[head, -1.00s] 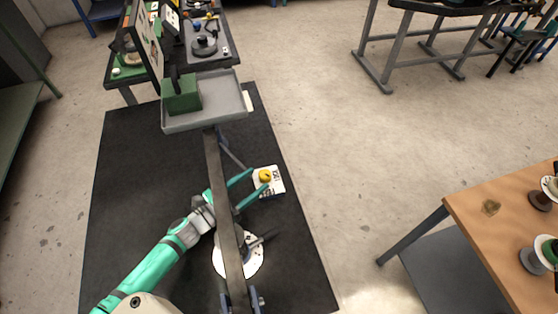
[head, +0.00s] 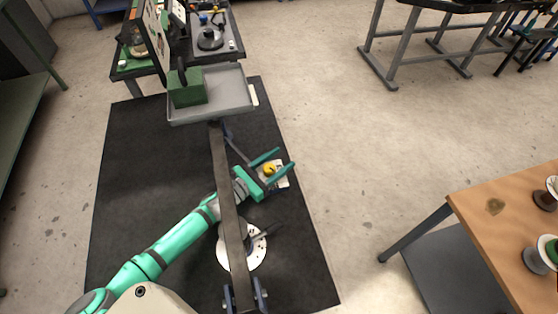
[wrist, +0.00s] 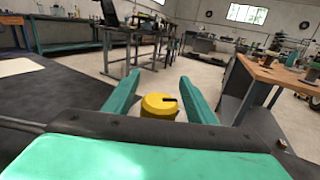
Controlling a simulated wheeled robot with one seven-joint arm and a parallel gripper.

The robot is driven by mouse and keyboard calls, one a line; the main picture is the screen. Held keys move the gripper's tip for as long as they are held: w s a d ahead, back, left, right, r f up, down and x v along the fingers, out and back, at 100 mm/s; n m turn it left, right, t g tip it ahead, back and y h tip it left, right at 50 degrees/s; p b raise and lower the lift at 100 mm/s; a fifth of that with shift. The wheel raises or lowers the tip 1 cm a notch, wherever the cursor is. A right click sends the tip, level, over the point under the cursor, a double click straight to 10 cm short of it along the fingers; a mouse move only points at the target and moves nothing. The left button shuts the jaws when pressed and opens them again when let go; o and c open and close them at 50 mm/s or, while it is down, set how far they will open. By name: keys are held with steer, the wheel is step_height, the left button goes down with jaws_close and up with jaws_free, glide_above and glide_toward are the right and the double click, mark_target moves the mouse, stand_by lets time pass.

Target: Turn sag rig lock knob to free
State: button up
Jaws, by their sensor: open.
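The lock knob (head: 269,169) is yellow and sits on a small white plate (head: 283,181) with dark lettering, too small to read. In the wrist view the yellow knob (wrist: 159,105) has a dark pointer line on its top, pointing to the right. My gripper (head: 279,160) is open, with its two green fingers on either side of the knob in the head view. In the wrist view the fingers (wrist: 160,90) also flank the knob, with a gap on each side. The knob's lower part is hidden behind my gripper's body.
A dark beam (head: 228,190) runs above the black mat (head: 150,150) and crosses over my arm. A grey tray (head: 238,95) holding a green block (head: 187,88) is at the beam's far end. A round white scale plate (head: 257,250) lies nearer. A wooden table (head: 500,225) stands at right.

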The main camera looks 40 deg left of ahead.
steer(key=c, duration=1)
steer(key=shift+c, duration=0.2)
steer(key=shift+m+h, duration=0.3)
steer(key=shift+h, duration=0.2)
steer(key=m+g+h, duration=0.1)
steer(key=d+m+g+h, duration=0.1)
steer(key=h, duration=0.1)
steer(key=m+h, duration=0.1)
steer(key=h, duration=0.1)
steer(key=shift+s+d+m+g, duration=0.15)
steer(key=shift+s+m+g, duration=0.15)
steer(key=shift+s+g, duration=0.1)
steer(key=shift+s+d+m+g+h, duration=0.15)
steer(key=shift+m+g+h, duration=0.4)
steer(key=shift+g+h, duration=0.05)
steer(key=shift+s+d+m+g+h, duration=0.1)
steer(key=shift+d+m+g+h, duration=0.05)
steer(key=shift+m+g+h, duration=0.4)
steer(key=shift+s+d+m+g+h, duration=0.15)
steer(key=shift+m+g+h, duration=0.35)
steer(key=shift+g+h, duration=0.15)
steer(key=o, duration=1)
steer(key=shift+o, duration=0.2)
steer(key=shift+s+a, duration=0.1)
